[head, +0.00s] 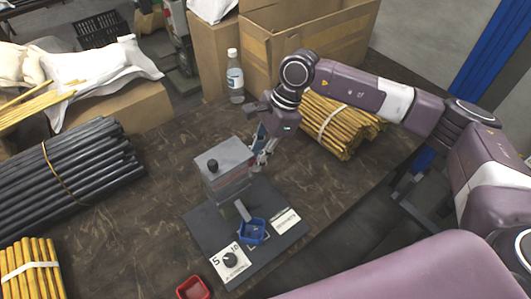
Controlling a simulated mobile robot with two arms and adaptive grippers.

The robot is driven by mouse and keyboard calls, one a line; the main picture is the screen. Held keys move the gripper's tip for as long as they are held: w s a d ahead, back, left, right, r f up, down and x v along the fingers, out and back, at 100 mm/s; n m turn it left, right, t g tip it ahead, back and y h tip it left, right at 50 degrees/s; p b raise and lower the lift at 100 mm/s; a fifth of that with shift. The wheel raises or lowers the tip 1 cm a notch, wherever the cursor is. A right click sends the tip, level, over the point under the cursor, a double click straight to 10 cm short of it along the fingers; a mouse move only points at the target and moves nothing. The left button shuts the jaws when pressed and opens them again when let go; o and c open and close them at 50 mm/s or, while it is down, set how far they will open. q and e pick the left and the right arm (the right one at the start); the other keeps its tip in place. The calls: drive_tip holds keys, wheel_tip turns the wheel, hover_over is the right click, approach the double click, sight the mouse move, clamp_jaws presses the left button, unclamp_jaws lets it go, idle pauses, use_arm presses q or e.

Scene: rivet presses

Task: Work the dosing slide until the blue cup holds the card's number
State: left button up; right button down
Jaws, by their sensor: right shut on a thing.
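The dosing device is a grey box (229,175) with a black knob on top, standing on a dark base plate (205,233). A small chute slopes down from its front to the blue cup (252,232), which sits on the plate; its contents are too small to make out. A white dial card (231,261) marked 5 and 10 lies at the plate's front, and a white label card (286,220) lies right of the cup. My right gripper (262,157) is shut at the box's back right side, where the slide's end is mostly hidden. My left gripper is out of view.
A red cup (193,288) stands at the front. Bundles of yellow sticks (342,122) and dark rods (65,175) flank the device. A bottle (235,78) and cardboard boxes (310,40) stand behind. The table right of the plate is clear.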

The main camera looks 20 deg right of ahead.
drive_tip(key=shift+s+a, duration=0.1)
drive_tip(key=shift+a, duration=0.25)
drive_tip(key=c, duration=1.8)
unclamp_jaws()
drive_tip(key=shift+a, duration=0.1)
drive_tip(key=shift+d+r, duration=0.2)
drive_tip(key=shift+r, duration=0.05)
drive_tip(key=v, duration=1.1)
drive_tip(key=shift+d+r, duration=0.1)
drive_tip(key=shift+r, duration=0.15)
